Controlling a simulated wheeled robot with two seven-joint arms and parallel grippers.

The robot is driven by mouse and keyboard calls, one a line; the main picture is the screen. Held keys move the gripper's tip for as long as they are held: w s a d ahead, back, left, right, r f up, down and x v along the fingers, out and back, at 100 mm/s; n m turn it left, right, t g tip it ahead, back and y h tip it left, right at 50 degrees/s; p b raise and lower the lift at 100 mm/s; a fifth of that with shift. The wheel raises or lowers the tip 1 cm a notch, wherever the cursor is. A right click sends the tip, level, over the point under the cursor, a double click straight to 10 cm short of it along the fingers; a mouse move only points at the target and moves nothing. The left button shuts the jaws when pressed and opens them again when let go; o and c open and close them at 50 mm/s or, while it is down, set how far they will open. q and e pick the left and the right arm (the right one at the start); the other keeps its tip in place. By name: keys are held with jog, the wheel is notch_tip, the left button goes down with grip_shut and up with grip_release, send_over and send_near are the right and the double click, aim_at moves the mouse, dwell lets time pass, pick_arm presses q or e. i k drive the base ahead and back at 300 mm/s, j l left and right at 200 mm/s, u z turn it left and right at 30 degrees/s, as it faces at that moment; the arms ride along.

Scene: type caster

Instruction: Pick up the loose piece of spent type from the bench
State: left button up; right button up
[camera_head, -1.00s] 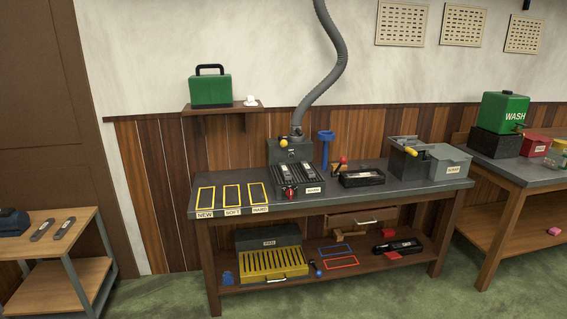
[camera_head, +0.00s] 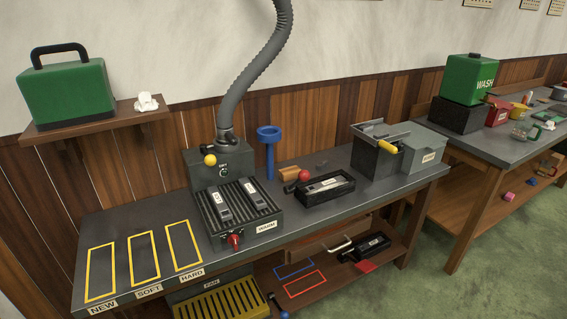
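A small dark grey piece (camera_head: 321,163) lies on the bench (camera_head: 330,215) behind the black tray; it may be the loose spent type, but it is too small to be sure. The black tray (camera_head: 341,193) holds a grey bar with a light label. Two similar bars lie on the ribbed black warmer (camera_head: 262,224) marked WARM. Neither of my grippers shows in the view.
Yellow outlines marked NEW (camera_head: 101,273), SOFT (camera_head: 145,258) and HARD (camera_head: 184,245) are empty. A blue funnel stand (camera_head: 269,150), a red-knobbed wooden tool (camera_head: 290,173), a dark box with yellow handle (camera_head: 375,160) and a grey bin (camera_head: 424,147) stand on the bench.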

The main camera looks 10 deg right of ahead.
aim_at(320, 167)
jog(key=i+j+z, duration=0.25)
jog(key=i+z, duration=0.2)
jog(key=i+j+z, duration=0.45)
jog(key=i+l, duration=0.15)
jog(key=l, duration=0.3)
jog(key=i+l+u, duration=0.15)
jog(key=l, duration=0.25)
jog(key=i+l, duration=0.1)
jog(key=l, duration=0.35)
jog(key=u, duration=0.05)
